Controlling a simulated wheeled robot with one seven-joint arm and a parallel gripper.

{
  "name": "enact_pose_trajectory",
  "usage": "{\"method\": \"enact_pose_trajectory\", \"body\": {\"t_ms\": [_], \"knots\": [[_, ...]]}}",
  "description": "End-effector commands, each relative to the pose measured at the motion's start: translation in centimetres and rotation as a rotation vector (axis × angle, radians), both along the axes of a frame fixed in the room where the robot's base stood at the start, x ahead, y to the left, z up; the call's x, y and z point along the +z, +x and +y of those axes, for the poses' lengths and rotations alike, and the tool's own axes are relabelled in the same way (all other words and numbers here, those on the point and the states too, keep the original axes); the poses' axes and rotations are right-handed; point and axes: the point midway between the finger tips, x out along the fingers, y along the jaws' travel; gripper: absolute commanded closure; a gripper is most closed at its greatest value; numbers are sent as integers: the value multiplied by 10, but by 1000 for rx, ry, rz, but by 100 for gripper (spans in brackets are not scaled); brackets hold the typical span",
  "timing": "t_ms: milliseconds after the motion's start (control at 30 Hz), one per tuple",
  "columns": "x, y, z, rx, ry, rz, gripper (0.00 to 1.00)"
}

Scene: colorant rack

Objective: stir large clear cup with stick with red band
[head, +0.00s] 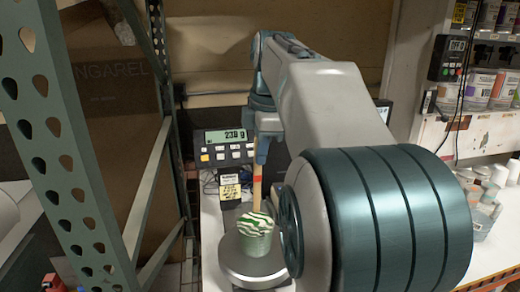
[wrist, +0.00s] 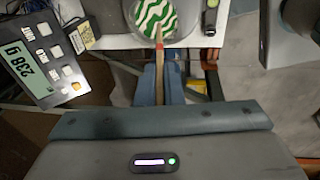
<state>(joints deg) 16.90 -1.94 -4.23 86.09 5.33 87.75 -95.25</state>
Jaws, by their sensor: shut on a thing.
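The large clear cup (head: 256,244) stands upright on a round metal scale plate (head: 236,270). It holds green and white paint in swirled streaks. My gripper (head: 263,158) is above the cup, shut on the stick with the red band (head: 256,192), which hangs nearly upright. The stick's lower end reaches the paint surface; how deep it goes I cannot tell. In the wrist view the cup (wrist: 150,17) is at the top edge, partly cut off, and the stick (wrist: 159,70) runs from between the fingers (wrist: 160,92) to the paint.
The scale's display unit (head: 224,147) stands behind the cup, with a yellow label below it. A green perforated rack post (head: 62,130) rises at the left. Several small containers (head: 482,195) stand on the white counter at the right. My arm hides much of the middle.

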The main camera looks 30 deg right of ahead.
Motion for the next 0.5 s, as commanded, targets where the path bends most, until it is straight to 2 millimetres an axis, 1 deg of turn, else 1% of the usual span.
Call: {"method": "enact_pose_trajectory", "body": {"t_ms": [33,500], "knots": [[-8,-2,1,0,0,-1,100],[-44,4,-1,0,0,1,100]]}}
